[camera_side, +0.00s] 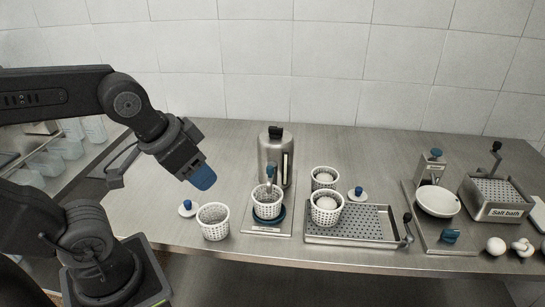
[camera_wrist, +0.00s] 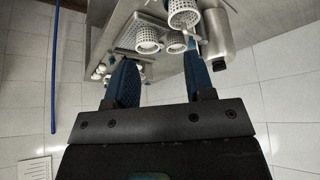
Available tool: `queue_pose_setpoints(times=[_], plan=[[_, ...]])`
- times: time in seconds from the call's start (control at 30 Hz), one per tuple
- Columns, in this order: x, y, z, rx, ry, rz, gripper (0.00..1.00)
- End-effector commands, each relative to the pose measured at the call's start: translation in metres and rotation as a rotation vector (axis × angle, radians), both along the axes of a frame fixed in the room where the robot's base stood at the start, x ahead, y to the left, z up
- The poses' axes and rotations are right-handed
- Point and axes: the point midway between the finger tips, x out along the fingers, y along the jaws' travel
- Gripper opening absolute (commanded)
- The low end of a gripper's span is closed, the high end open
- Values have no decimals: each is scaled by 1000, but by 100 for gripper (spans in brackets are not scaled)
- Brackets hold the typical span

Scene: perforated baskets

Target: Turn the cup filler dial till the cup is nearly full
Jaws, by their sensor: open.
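The cup filler (camera_side: 273,147) is a steel urn with a black lid knob and a pale vertical strip, standing at the middle of the counter. A small blue part (camera_side: 269,172), possibly its dial, shows at its front by the spout. A white perforated cup (camera_side: 267,209) stands upright under the spout on a blue round base. Its fill level cannot be made out. My gripper (camera_side: 202,178) is open and empty, in the air left of the filler. In the wrist view its blue fingers are spread apart (camera_wrist: 160,75), with the steel urn (camera_wrist: 218,38) beyond the right finger.
An empty-looking perforated basket (camera_side: 213,228) and a blue-knobbed lid (camera_side: 187,209) stand left of the filler. Right are a perforated tray (camera_side: 370,222), baskets with white balls (camera_side: 326,216), another lid (camera_side: 358,193), a bowl (camera_side: 437,201) and a salt bath (camera_side: 497,212).

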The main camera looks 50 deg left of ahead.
Motion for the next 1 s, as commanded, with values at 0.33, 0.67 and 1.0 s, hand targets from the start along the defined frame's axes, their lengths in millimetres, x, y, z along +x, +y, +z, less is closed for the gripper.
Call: queue_pose_setpoints(times=[0.33,0.67,1.0], plan=[[0,0,0,0,0,0,49],[31,7,29,-23,51,76,68],[156,53,91,-107,243,378,68]])
